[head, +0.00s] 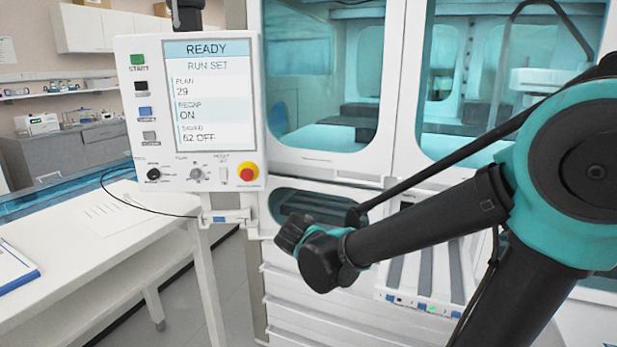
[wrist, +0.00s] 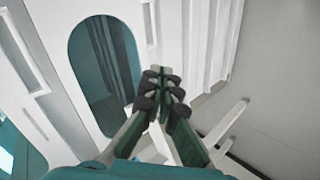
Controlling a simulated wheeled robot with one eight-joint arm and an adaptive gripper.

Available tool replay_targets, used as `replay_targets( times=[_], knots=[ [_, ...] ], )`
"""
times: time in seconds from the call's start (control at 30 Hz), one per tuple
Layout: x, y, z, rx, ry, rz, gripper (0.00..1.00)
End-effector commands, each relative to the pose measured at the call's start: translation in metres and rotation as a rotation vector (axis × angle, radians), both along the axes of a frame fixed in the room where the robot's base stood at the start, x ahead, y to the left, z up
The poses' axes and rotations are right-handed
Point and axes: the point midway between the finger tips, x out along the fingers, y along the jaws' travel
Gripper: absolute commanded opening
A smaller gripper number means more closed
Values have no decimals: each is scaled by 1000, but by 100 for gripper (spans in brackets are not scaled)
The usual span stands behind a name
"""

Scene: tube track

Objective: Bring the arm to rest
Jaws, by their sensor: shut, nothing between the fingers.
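My gripper (wrist: 160,88) shows in the wrist view, its green fingers with dark pads brought together and nothing held. It is in front of a white machine face with a dark rounded opening (wrist: 105,75); I cannot tell the exact gap. In the head view my teal and black arm (head: 420,225) crosses the right half, bent, in front of the white cabinet (head: 350,165). I cannot make out the gripper's fingers in the head view.
A control panel (head: 200,110) reads READY and has a red knob. A rack with grey lanes (head: 425,270) sits low behind my arm. Floor shows between table and cabinet.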

Motion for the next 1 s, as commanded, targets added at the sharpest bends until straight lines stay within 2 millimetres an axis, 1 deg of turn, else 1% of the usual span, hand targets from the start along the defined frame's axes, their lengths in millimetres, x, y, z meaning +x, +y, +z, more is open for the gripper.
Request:
replay_targets(
  times=[0.03, 0.1, 0.2, 0.3, 0.4, 0.5, 0.6, 0.7, 0.8, 1.0],
  knots=[
    [-7, -25, -13, 44, 33, -59, 0],
    [-20, -51, -29, 111, 77, -129, 0],
    [-40, -82, -51, 213, 132, -230, 0],
    [-62, -106, -72, 322, 178, -329, 0],
    [-86, -125, -89, 435, 212, -425, 0],
    [-108, -136, -105, 548, 235, -515, 0],
    [-126, -143, -116, 648, 249, -589, 0],
    [-138, -145, -123, 722, 253, -639, 0],
    [-144, -145, -126, 768, 256, -668, 0],
    [-147, -144, -128, 788, 257, -680, 0]
  ],
)
